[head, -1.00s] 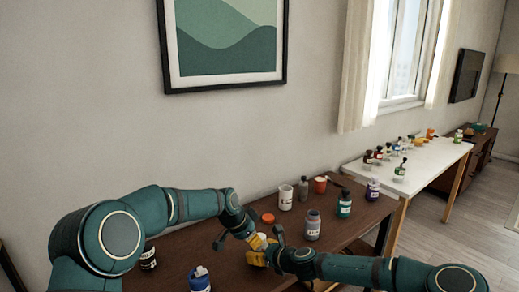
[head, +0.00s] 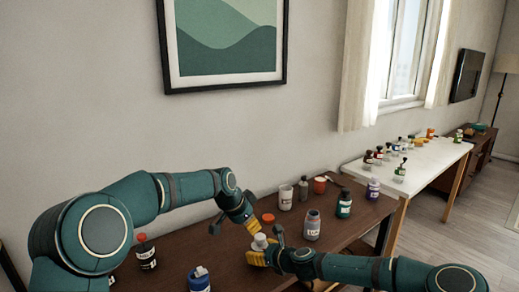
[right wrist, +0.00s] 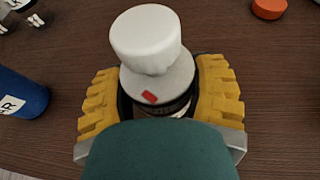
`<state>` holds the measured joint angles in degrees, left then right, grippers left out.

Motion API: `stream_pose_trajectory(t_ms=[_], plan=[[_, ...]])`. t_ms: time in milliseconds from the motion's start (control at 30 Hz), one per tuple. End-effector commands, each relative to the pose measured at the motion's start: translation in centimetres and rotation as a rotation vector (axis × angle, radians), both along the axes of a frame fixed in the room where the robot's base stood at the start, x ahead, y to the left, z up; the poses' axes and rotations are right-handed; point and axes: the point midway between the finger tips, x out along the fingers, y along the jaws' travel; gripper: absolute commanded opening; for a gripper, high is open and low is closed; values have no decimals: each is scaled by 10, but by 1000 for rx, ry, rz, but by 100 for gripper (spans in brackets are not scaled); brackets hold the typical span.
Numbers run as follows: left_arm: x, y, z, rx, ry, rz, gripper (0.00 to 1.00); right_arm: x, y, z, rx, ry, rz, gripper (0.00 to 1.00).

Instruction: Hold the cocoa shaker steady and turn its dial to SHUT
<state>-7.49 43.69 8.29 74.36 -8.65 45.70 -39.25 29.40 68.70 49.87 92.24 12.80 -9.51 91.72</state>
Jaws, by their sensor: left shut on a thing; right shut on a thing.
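The cocoa shaker, with a white knob-like dial (head: 260,241), stands upright on the brown table. My right gripper (head: 259,257) is shut around its body. The right wrist view shows the white dial (right wrist: 146,40) above a grey disc (right wrist: 165,85) with a red mark on its near side. The dark body below is mostly hidden between yellow finger pads. My left gripper (head: 248,222) is above and left of the dial, apart from it. It is shut, but what is between its fingers cannot be made out. No SHUT lettering is readable.
An orange lid (head: 268,218) lies behind the shaker. A blue jar (head: 199,280) and a dark red-capped bottle (head: 147,252) are left.

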Motion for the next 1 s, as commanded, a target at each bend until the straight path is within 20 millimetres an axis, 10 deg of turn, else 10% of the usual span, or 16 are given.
stream_pose_trajectory(t_ms=[300, 333, 400, 1000], plan=[[0, 0, 0, 0, 0, 0, 0, 0, 0, 0, 0, 0, 0, 19], [0, 0, 0, 0, 0, 0, 0, 0, 0, 0, 0, 0, 0, 73], [0, 0, 0, 0, 0, 0, 0, 0, 0, 0, 0, 0, 0, 96], [0, 0, 0, 0, 0, 0, 0, -22, -23, 13, 0, 0, -2, 96]])
